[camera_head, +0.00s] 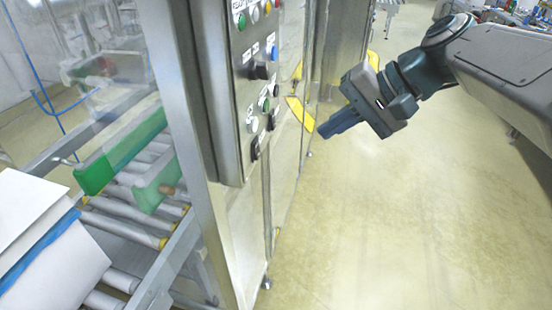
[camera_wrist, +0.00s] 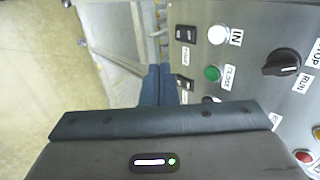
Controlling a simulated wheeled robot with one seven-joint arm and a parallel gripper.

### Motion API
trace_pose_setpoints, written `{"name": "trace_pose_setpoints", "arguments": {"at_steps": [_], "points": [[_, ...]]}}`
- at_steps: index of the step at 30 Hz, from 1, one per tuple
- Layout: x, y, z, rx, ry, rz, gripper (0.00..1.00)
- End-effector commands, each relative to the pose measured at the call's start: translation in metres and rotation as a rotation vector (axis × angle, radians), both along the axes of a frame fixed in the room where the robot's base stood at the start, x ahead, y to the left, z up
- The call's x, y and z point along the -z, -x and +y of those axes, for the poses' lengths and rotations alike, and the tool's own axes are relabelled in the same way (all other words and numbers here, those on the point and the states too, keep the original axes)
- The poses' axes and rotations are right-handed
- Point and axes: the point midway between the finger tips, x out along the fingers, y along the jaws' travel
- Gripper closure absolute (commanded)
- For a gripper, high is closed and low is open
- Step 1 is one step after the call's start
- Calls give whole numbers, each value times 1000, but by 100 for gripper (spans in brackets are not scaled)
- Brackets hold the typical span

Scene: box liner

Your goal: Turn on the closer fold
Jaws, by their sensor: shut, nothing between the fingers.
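The control panel (camera_head: 228,110) is a grey steel box on the cabinet front, with buttons, knobs and small black switches. Two black rocker switches, an upper one (camera_wrist: 186,33) and a lower one (camera_wrist: 185,83), show in the wrist view; their small labels are not readable, so I cannot tell which is the closer fold. A green button (camera_wrist: 211,73) beside them has a label that seems to read CLOSE. My gripper (camera_head: 338,122) is shut and empty, right of the panel and apart from it. Its blue fingers (camera_wrist: 158,85) partly hide the panel edge.
A white button (camera_wrist: 217,35) labelled IN and a black STOP/RUN knob (camera_wrist: 281,62) are close to the switches. The conveyor rollers (camera_head: 120,230) and a white carton (camera_head: 50,265) lie left of the cabinet. The floor (camera_head: 400,220) on the right is clear.

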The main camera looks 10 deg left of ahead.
Motion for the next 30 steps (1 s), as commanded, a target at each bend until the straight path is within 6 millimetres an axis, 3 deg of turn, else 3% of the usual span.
{"name": "trace_pose_setpoints", "arguments": {"at_steps": [16, 30], "points": [[6, 0, 6, -1, 3, 1, 100], [73, -1, 69, -3, 5, 4, 100]]}}
